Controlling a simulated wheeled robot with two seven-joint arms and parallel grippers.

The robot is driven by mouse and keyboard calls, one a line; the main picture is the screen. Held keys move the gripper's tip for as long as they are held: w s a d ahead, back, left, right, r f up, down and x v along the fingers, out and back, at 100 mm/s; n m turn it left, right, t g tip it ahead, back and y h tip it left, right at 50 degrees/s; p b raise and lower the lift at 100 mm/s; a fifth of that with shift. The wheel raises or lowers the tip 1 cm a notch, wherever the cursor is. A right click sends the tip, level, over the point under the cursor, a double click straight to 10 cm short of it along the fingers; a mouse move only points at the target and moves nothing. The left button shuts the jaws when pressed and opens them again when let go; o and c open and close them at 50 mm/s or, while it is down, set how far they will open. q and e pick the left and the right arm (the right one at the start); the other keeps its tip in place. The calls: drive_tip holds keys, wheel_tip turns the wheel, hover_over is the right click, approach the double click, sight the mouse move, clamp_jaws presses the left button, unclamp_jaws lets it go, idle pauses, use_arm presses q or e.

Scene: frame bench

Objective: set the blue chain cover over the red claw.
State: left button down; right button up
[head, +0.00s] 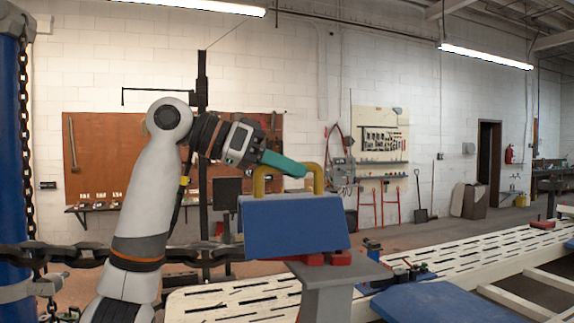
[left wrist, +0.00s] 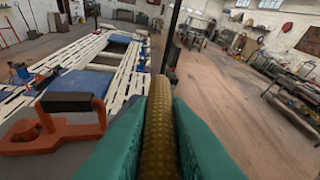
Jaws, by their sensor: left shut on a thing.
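The blue chain cover (head: 295,228) is a sloped blue piece with a yellow handle (head: 318,177) on top. My left gripper (head: 284,164) is shut on this handle; in the left wrist view the teal fingers close on the textured yellow bar (left wrist: 160,130). Red parts of the claw (head: 340,258) show just below the cover's lower edge, on a grey stand (head: 330,285). The cover hides the rest in the head view. I cannot tell whether cover and claw touch. My right gripper is not in view.
A dark chain (head: 75,254) runs across the left, near a blue post (head: 10,150). A long slotted cream frame (head: 480,250) stretches behind the stand, with a blue panel (head: 440,302) at front right. Floor is open toward the back wall.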

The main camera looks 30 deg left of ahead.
use_arm(q)
drive_tip(key=shift+f, duration=0.1)
idle(0.3)
drive_tip(key=c, duration=1.3)
unclamp_jaws()
drive_tip(key=shift+s, duration=0.1)
drive_tip(key=shift+f, duration=0.1)
drive_tip(key=b+v, duration=0.2)
drive_tip(key=v, duration=1)
